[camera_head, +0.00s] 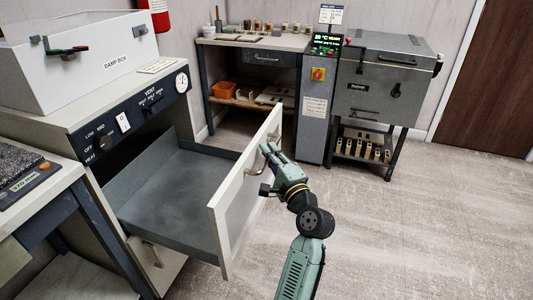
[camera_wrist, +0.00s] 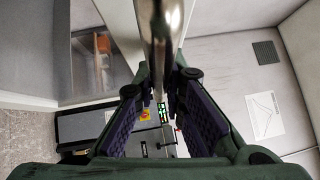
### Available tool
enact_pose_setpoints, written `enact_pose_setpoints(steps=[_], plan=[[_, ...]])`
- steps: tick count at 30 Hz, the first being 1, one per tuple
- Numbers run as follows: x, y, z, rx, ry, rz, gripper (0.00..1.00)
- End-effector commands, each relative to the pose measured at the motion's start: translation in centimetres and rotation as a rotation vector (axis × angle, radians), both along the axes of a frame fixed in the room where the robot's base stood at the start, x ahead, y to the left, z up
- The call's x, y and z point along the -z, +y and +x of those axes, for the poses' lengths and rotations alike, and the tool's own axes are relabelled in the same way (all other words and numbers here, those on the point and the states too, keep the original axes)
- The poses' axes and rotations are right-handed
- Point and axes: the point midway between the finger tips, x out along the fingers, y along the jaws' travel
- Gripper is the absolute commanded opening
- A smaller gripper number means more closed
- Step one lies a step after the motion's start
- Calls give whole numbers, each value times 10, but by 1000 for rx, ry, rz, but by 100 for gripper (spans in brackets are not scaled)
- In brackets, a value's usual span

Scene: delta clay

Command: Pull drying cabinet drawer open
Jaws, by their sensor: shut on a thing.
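The drying cabinet (camera_head: 85,125) stands at the left in the head view, with a dark control panel and a gauge. Its drawer (camera_head: 175,185) is pulled well out and its grey inside looks empty. The pale drawer front (camera_head: 235,195) faces right and carries a metal bar handle (camera_head: 256,164). My gripper (camera_head: 266,152) is at this handle, shut on it. In the wrist view the shiny handle bar (camera_wrist: 158,45) runs between the two fingers of my gripper (camera_wrist: 165,100). The exact finger contact is partly hidden.
A white damp box (camera_head: 85,55) sits on the cabinet. A second handle (camera_head: 152,254) shows below the drawer. A workbench (camera_head: 255,42), a control post (camera_head: 315,105) and a grey kiln (camera_head: 385,80) stand at the back. The floor (camera_head: 420,230) to the right is clear.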

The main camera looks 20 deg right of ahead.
Motion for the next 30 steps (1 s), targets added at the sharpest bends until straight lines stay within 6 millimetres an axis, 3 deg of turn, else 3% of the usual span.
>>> enact_pose_setpoints(steps=[3,4,13,23,30], plan=[[1,1,0,-4,3,2,0],[1,1,0,-4,3,2,11],[1,1,0,-2,2,2,31],[1,0,-2,1,1,1,31],[7,-6,-37,5,3,0,31]])
